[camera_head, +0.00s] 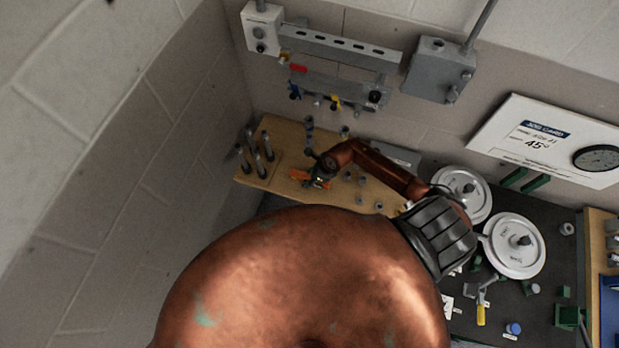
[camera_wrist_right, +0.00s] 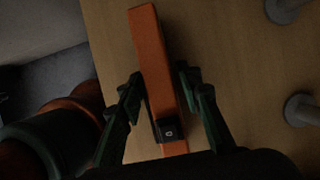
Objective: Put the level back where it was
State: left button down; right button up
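The level is an orange bar with a small dark block near its lower end. In the right wrist view the level (camera_wrist_right: 153,65) extends between the fingers of my right gripper (camera_wrist_right: 160,88). The green-black fingers stand close along both its long sides; whether they press on it is not clear. The head view shows the orange level (camera_head: 298,174) small, over the wooden board, with my right gripper (camera_head: 322,168) at it. Whether the level rests on the board or is slightly raised cannot be told. My left gripper is not in view.
The wooden board (camera_head: 283,183) carries upright grey posts (camera_head: 257,163) at its left and small grey pegs. To the right, white reels (camera_head: 514,246) and a yellow-handled tool (camera_head: 481,313) lie on a dark surface. A wall rail (camera_head: 340,50) and grey box (camera_head: 438,70) are above.

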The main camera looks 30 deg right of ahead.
jog(key=shift+o, duration=0.4)
jog(key=shift+r, duration=0.25)
jog(key=b+v, duration=0.1)
jog(key=v, duration=1)
jog(key=shift+s+d+r, duration=0.15)
jog(key=shift+d+r, duration=0.05)
jog(key=shift+r, duration=0.1)
